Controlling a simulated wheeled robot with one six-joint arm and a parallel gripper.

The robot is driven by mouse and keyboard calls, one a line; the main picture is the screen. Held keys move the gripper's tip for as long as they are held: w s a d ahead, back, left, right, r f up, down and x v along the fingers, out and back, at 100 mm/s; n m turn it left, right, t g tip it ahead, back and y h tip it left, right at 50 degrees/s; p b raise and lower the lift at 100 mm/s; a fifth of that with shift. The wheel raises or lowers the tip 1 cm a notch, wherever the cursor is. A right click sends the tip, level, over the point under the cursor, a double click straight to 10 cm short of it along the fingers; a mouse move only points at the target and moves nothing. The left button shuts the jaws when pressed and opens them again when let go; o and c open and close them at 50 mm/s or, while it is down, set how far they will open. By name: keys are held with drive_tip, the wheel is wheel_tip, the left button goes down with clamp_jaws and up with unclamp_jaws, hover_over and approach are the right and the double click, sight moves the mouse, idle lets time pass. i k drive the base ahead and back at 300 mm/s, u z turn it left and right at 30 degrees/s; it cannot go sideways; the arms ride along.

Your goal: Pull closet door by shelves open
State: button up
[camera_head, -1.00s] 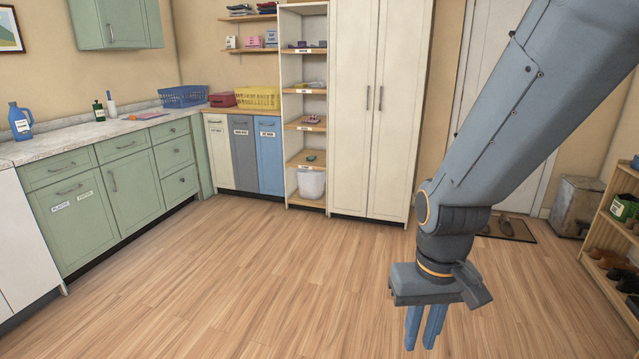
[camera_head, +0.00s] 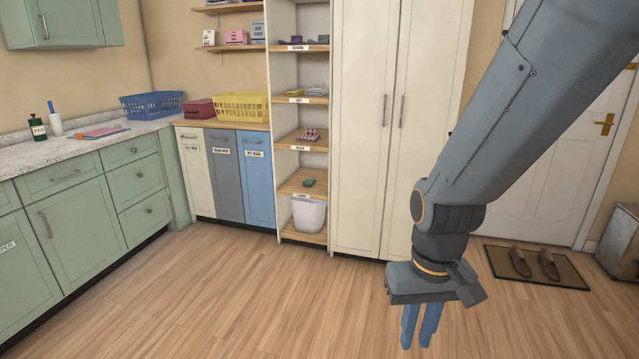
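The tall cream closet has two doors, both shut. Its left door (camera_head: 358,130), beside the open shelves (camera_head: 302,98), has a vertical bar handle (camera_head: 384,110) near its right edge. The right door (camera_head: 432,95) has a matching handle (camera_head: 401,112) near its left edge and is partly hidden by my arm. My gripper (camera_head: 419,340) hangs low over the floor in front of the closet, fingers pointing down, apart from both doors. It holds nothing that I can see. Its two blue fingers show a narrow gap between them.
Green cabinets (camera_head: 85,215) with a counter line the left side. Three bins (camera_head: 224,175) stand left of the shelves. A mat (camera_head: 535,268) with shoes lies by the white door (camera_head: 565,160) at right. The wooden floor (camera_head: 250,300) before the closet is clear.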

sight(366, 32)
drive_tip(key=i, duration=2.95)
drive_tip(key=z, duration=0.65)
